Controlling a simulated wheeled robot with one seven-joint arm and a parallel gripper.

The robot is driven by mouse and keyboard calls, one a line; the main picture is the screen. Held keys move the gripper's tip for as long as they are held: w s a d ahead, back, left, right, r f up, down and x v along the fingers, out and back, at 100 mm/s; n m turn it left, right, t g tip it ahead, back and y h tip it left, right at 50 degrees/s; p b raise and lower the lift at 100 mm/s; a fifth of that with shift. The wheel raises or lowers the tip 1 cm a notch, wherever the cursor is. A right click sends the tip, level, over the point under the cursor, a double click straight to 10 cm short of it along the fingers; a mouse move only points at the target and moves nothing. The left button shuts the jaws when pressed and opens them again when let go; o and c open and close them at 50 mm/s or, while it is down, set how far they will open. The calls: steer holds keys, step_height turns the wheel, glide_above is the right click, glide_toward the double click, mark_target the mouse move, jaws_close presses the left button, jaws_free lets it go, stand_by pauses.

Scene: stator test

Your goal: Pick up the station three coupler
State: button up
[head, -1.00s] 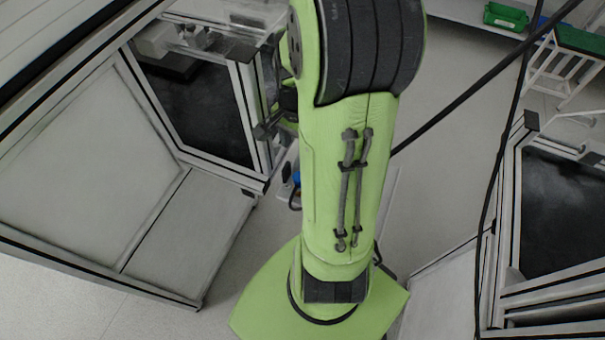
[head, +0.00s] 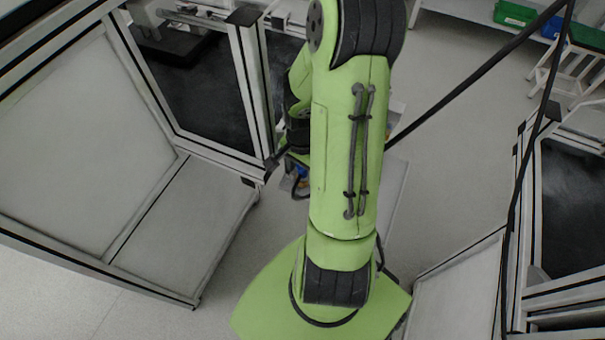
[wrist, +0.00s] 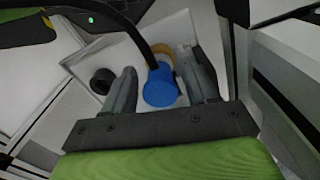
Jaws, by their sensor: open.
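In the wrist view my gripper (wrist: 162,62) is open, its two dark fingers pointing up the picture. A blue round part (wrist: 160,88) shows between the fingers, with a tan ring-like part (wrist: 163,52) just beyond it. A black ring (wrist: 102,81) lies left of the left finger on a pale surface (wrist: 150,30). I cannot tell which of these is the station three coupler, or whether a finger touches anything. In the head view my arm hides the gripper; a small blue patch (head: 302,172) shows beside the arm.
A black cable crosses the wrist view to the blue part. In the head view a framed cabinet (head: 80,130) stands close on the left and another (head: 520,260) on the right. A green bin (head: 514,14) is at the back right.

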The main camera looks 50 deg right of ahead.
steer(key=shift+r, duration=0.1)
jaws_close()
steer(key=shift+r, duration=0.15)
steer(key=shift+r, duration=0.3)
steer(key=r+p, duration=0.1)
steer(key=s+r, duration=0.1)
steer(key=r, duration=0.1)
steer(key=shift+d+p, duration=0.2)
steer(key=shift+p, duration=0.2)
steer(key=s+d+p, duration=0.1)
steer(key=s+d, duration=0.1)
steer(key=s, duration=0.6)
steer(key=s+d+r+p, duration=0.1)
steer(key=s+d, duration=0.2)
steer(key=s, duration=0.5)
steer(key=shift+d, duration=0.35)
steer(key=shift+r, duration=0.1)
